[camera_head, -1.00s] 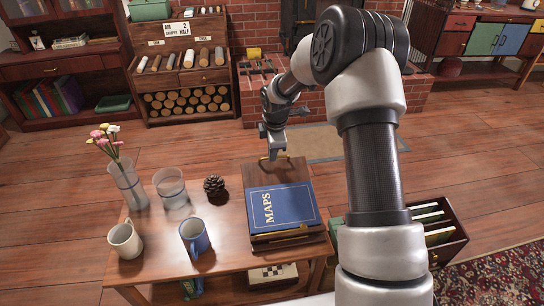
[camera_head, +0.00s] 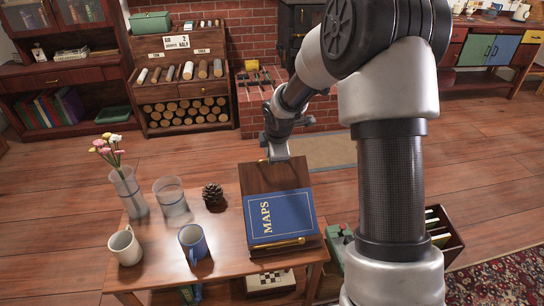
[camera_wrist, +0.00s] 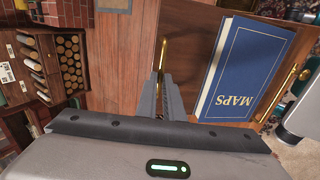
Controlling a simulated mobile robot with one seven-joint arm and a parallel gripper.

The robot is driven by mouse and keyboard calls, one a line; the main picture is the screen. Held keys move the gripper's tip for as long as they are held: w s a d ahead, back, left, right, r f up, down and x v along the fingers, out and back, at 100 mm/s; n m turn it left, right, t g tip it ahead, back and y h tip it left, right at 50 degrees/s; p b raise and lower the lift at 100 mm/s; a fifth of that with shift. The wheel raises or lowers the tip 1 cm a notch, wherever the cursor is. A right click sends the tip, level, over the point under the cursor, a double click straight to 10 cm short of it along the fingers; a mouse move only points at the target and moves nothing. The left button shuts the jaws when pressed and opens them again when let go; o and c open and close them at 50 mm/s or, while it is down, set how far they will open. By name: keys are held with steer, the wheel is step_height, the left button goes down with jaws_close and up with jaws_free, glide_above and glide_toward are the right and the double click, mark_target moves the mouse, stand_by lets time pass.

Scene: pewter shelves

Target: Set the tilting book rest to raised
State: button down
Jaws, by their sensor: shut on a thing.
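The tilting book rest (camera_head: 276,177) is a dark wooden board on a base, on the wooden table. Its board slopes, with the far edge higher than the near edge. A blue book marked MAPS (camera_head: 283,215) lies on the board, against a brass rail (camera_head: 278,243) at the near edge. My gripper (camera_head: 277,157) is at the board's far edge. In the wrist view, my gripper (camera_wrist: 165,80) is shut on a brass handle (camera_wrist: 162,52) on that edge. The book (camera_wrist: 240,70) shows to its right there. The hinge and any support under the board are hidden.
A pine cone (camera_head: 213,195), a glass (camera_head: 172,199), a blue mug (camera_head: 194,243), a cream mug (camera_head: 125,246) and a flower vase (camera_head: 128,192) stand left of the rest. My arm covers the space to its right.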

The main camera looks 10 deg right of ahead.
steer(key=shift+s+f, duration=0.7)
steer(key=shift+s, duration=0.05)
steer(key=c, duration=1.9)
jaws_free()
steer(key=shift+s+r, duration=0.2)
steer(key=shift+r, duration=0.4)
steer(key=p+v, duration=0.5)
steer(key=v, duration=1.1)
steer(key=shift+r+p, duration=0.3)
steer(key=shift+r, duration=0.1)
